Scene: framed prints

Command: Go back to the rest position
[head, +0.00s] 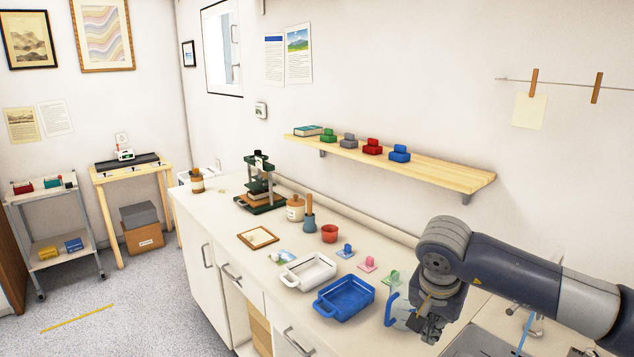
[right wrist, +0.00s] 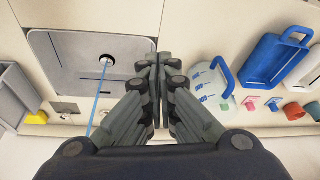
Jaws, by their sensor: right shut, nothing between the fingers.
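My right gripper (head: 432,326) hangs at the lower right of the head view, above the counter near a clear jug with a blue handle (head: 391,309). In the right wrist view my right gripper (right wrist: 158,58) points down with its fingers together and empty. My left gripper is in neither view.
The counter holds a blue tray (head: 344,313), a white tray (head: 308,282), a red cup (head: 329,237), a small frame (head: 258,246) and a dark press (head: 260,204). A wooden shelf (head: 440,176) with coloured blocks juts from the wall above. Open floor (head: 130,290) lies at left.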

